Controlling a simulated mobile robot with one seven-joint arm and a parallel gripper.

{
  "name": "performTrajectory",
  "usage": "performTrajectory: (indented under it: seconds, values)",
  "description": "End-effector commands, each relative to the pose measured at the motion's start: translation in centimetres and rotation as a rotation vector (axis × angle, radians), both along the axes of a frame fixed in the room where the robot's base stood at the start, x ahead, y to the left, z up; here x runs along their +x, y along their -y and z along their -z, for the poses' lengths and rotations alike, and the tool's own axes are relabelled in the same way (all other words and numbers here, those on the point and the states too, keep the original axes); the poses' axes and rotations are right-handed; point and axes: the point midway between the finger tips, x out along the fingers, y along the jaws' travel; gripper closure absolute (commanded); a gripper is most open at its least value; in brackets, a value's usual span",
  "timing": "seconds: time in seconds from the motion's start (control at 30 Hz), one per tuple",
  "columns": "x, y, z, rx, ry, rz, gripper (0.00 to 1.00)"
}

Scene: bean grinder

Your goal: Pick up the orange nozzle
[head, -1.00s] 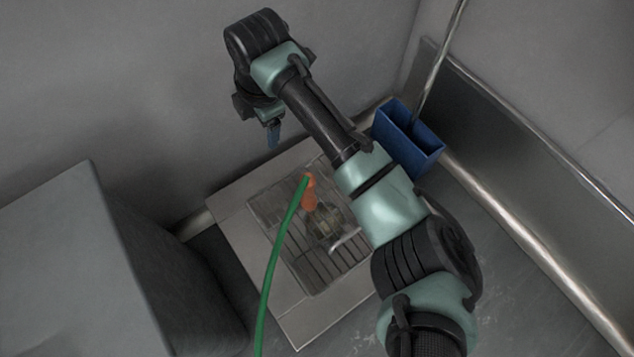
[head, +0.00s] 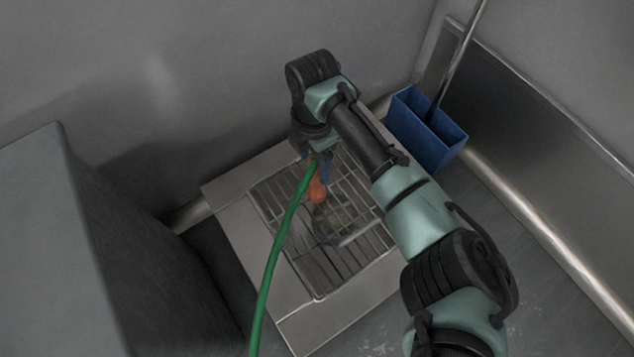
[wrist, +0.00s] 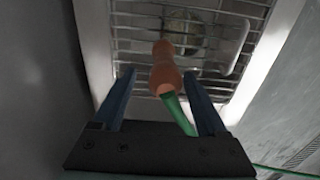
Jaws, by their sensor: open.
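The orange nozzle (head: 317,189) is on the end of a green hose (head: 277,249) above the metal grate. In the wrist view the nozzle (wrist: 163,68) shows between and just beyond the blue fingertips, with the green hose running back between the fingers. My gripper (wrist: 162,85) is open, one finger on each side of the nozzle and hose, with gaps visible on both sides. In the head view my gripper (head: 316,170) is at the nozzle's upper end, partly hidden by the hose and nozzle.
The metal grate (head: 300,268) is set in a pale square frame (head: 238,222) with a round drain part beneath. A blue bin (head: 425,130) with a metal pole stands to the right of my arm. A grey block (head: 50,230) stands at left; a wall rises behind.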

Motion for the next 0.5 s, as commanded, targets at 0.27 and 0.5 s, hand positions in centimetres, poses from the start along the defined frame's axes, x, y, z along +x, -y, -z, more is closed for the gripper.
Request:
performTrajectory:
  seconds: [0.27,0.5]
  values:
    - [-0.3,0.5,2.8,-0.001,0.001,-0.001,0.24]
    - [-0.4,0.6,5.1,0.001,0.001,0.0,0.24]
